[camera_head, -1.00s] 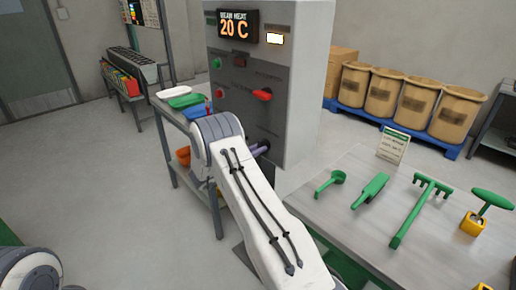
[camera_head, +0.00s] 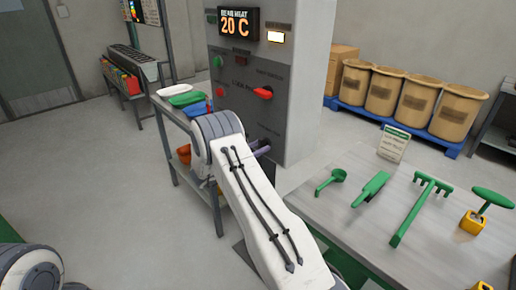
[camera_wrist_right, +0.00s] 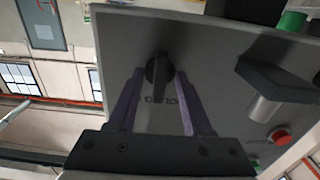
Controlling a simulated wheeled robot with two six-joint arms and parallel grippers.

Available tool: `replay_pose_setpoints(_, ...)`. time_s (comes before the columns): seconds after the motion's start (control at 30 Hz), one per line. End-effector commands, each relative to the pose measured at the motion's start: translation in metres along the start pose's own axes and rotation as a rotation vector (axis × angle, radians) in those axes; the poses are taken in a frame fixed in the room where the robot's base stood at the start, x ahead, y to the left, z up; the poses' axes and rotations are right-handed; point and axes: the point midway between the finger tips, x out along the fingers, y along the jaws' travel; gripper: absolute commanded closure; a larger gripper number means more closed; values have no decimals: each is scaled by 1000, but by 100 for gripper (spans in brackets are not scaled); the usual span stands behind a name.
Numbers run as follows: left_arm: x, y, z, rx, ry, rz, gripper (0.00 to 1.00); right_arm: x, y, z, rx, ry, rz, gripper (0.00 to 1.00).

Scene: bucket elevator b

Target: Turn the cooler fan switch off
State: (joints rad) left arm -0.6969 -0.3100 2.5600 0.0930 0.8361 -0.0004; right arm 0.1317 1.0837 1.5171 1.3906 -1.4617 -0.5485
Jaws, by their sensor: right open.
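A grey control cabinet (camera_head: 305,85) with a lit display stands at the centre in the head view. In the right wrist view, a black rotary switch (camera_wrist_right: 159,72) sits on the grey panel (camera_wrist_right: 215,62), with partly hidden lettering below it. I cannot read whether this is the cooler fan switch. My right gripper (camera_wrist_right: 158,98) is open, one finger on each side of the knob; contact cannot be told. In the head view the right gripper (camera_head: 262,150) is at the cabinet's lower front, mostly hidden by my arm. My left gripper is out of view.
A red handle (camera_head: 262,93) sticks out of the cabinet above my right gripper. The wrist view shows a dark lever (camera_wrist_right: 278,82) and a red button (camera_wrist_right: 280,136) beside the knob. A table (camera_head: 440,255) with green tools stands right; a side shelf (camera_head: 172,112) stands left.

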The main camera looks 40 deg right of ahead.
Motion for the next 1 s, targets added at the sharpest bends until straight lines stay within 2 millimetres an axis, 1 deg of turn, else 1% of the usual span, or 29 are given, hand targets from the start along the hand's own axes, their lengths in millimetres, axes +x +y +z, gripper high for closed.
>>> replay_pose_setpoints(0.07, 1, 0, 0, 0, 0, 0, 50, -2, 0, 0, 1, 0, 0, 50)
replay_pose_setpoints(0.17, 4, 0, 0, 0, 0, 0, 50, -13, -1, 1, 1, 1, -3, 50)
replay_pose_setpoints(0.27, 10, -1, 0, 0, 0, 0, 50, -31, -1, 2, 1, 1, -5, 50)
replay_pose_setpoints(0.4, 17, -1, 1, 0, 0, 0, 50, -60, -2, 2, 1, 1, -6, 50)
replay_pose_setpoints(0.5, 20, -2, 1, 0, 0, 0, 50, -78, -1, 2, 1, 0, -4, 50)
replay_pose_setpoints(0.6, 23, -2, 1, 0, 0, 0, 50, -93, -1, 2, 0, 0, -4, 50)
replay_pose_setpoints(0.7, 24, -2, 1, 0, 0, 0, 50, -102, -1, 1, 0, 0, -3, 50)
replay_pose_setpoints(0.77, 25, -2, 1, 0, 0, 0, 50, -104, -1, 1, 0, 0, -2, 50)
replay_pose_setpoints(1.0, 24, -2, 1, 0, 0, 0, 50, -106, 0, 0, -1, 0, -1, 50)
